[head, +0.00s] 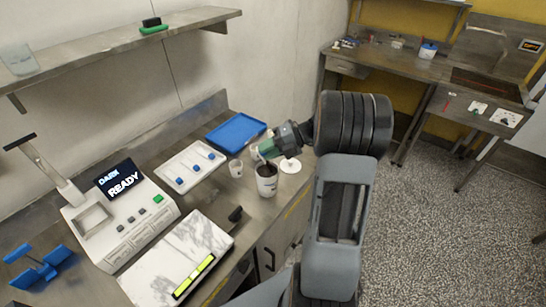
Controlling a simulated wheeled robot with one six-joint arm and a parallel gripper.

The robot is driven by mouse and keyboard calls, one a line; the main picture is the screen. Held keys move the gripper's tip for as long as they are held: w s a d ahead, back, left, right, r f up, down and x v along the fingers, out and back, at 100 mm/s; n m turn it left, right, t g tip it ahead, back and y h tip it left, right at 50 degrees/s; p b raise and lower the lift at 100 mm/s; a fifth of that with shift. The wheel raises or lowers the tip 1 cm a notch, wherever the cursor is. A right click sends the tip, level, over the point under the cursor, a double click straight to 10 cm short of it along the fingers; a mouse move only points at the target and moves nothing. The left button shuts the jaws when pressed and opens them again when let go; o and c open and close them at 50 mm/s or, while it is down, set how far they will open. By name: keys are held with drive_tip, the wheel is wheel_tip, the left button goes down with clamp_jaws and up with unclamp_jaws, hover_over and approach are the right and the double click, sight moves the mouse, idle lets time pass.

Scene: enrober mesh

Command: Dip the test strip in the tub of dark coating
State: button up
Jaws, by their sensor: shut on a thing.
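The tub of dark coating (267,187) is a white cup with a dark filling, standing upright on the steel counter near its front edge. My gripper (264,153) is just above the tub, reaching in from the right and pointing down to the left. It is shut on a small pale strip (260,156), the test strip, which is mostly hidden by the gripper. The strip's lower end is at or just above the tub's mouth. I cannot tell whether it touches the coating.
A smaller white cup (236,168) stands left of the tub, and a white round stand (290,166) to its right. A white tray with blue knobs (191,155), a blue tray (236,131), a machine reading "DARK READY" (121,221) and a marble slab (172,249) fill the counter.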

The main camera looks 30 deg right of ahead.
drive_tip(key=r, duration=0.1)
drive_tip(key=a+r, duration=0.1)
drive_tip(key=r, duration=0.1)
drive_tip(key=a+r, duration=0.1)
drive_tip(key=shift+w+r+p, duration=0.3)
drive_tip(key=shift+w+r, duration=0.05)
drive_tip(key=shift+r, duration=0.05)
drive_tip(key=shift+w+a+r+b, duration=0.15)
drive_tip(key=shift+a+r, duration=0.2)
drive_tip(key=shift+r, duration=0.5)
drive_tip(key=shift+w+a+r+b, duration=0.15)
drive_tip(key=shift+a+r, duration=0.25)
drive_tip(key=shift+r, duration=0.4)
drive_tip(key=shift+w+a+r+b, duration=0.1)
drive_tip(key=shift+a+r+b, duration=0.2)
drive_tip(key=shift+r, duration=0.55)
